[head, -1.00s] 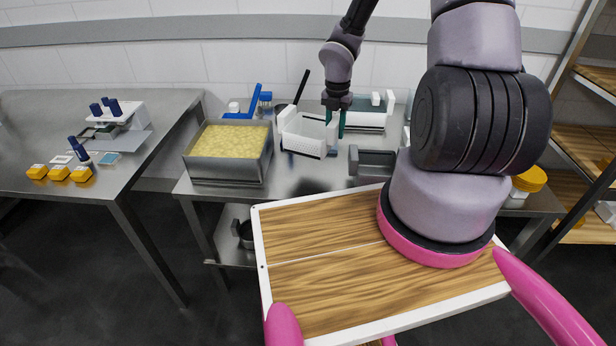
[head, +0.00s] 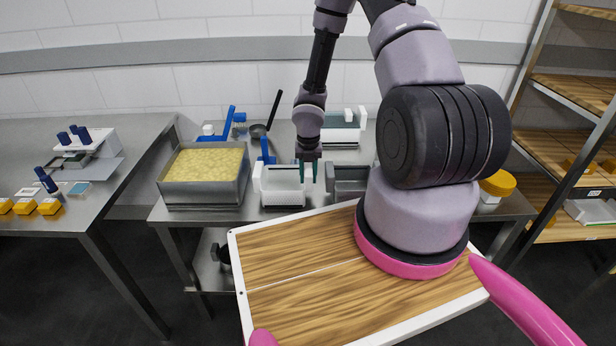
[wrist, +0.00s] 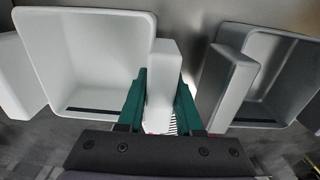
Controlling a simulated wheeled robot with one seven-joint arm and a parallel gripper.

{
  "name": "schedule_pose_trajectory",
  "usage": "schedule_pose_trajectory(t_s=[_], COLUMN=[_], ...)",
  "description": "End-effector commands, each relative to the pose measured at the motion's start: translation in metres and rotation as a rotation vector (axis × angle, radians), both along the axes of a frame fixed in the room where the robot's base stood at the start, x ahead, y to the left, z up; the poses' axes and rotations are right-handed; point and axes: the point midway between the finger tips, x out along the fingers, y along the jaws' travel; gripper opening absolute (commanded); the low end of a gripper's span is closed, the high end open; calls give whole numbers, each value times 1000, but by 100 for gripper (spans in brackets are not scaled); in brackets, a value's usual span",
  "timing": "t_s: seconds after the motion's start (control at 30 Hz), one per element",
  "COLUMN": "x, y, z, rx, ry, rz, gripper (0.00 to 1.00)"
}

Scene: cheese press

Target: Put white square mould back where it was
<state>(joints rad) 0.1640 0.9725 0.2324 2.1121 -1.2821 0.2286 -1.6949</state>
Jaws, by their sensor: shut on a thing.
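The white square mould (head: 283,197) is upright and about level at the front of the steel table, just left of a grey mould (head: 349,172). My gripper (head: 308,180) is above its right side. In the wrist view the green fingers (wrist: 160,105) are shut on the block-like handle (wrist: 163,75) of the white mould (wrist: 85,50). The mould looks empty. I cannot tell whether its base touches the table. The grey mould (wrist: 275,75) is close on the right in the wrist view, apart from my fingers.
A steel vat of yellow curd (head: 205,175) stands left of the white mould. A ladle (head: 262,130), a blue-handled tool (head: 228,125) and a white and green object (head: 341,136) are behind. A wooden board with a white rim (head: 300,285) is in front.

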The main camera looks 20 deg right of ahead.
Motion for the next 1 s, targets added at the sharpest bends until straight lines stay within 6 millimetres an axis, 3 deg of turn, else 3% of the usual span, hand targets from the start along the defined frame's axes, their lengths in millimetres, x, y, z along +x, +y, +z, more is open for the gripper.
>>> schedule_pose_trajectory(t_s=[0.33,0.37,0.43,0.77,0.87,1.0], x=[0,0,0,0,1,1], y=[0,0,0,0,-1,-2], z=[-3,-3,-3,-2,5,29], rx=[1,1,1,1,1,1], ry=[-1,-1,-1,-1,-3,-4], rz=[0,1,0,-2,-3,-6], gripper=[0,38,64,64,64,64])
